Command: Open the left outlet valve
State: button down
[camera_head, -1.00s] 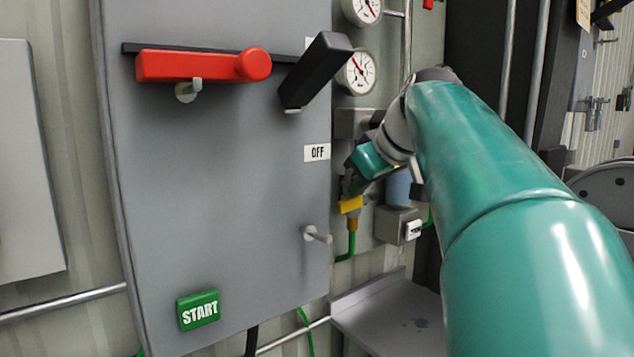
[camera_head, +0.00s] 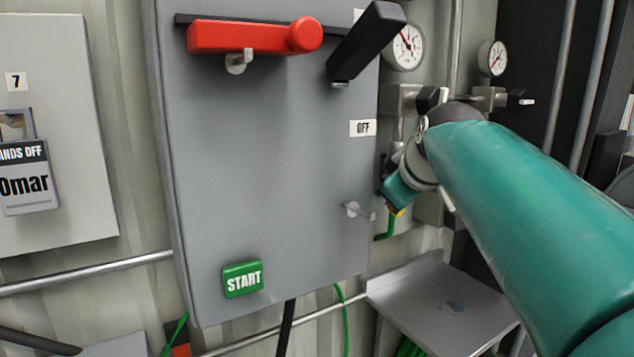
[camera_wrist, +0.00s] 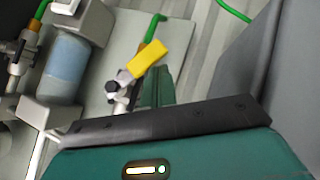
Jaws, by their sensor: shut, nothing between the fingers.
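In the wrist view, a small valve with a yellow handle (camera_wrist: 147,59) and a metal body (camera_wrist: 118,88) stands beside the grey cabinet side and appears to be the left outlet valve. The handle slants across the picture near a green hose (camera_wrist: 154,25). My gripper (camera_head: 397,191) is beside the cabinet's right edge in the head view, shut and empty, over a small yellow patch of the handle (camera_head: 398,212). In the wrist view its teal body and dark edge fill the bottom. Its fingertips are not clear, and I cannot tell whether they touch the handle.
The grey cabinet (camera_head: 270,150) with a red lever (camera_head: 250,37) and a black lever (camera_head: 366,42) stands close left of my gripper. A blue-bowled unit (camera_wrist: 72,68) is beside the valve. A metal shelf (camera_head: 440,303) lies below; gauges (camera_head: 404,46) are above.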

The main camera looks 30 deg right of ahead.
jog(key=d+f+h, duration=0.1)
jog(key=d+f+n+h, duration=0.1)
jog(key=f, duration=0.1)
jog(key=shift+d+n+t+h, duration=0.1)
jog(key=shift+n+t+h, duration=0.2)
jog(key=shift+t, duration=0.1)
dwell(0.9)
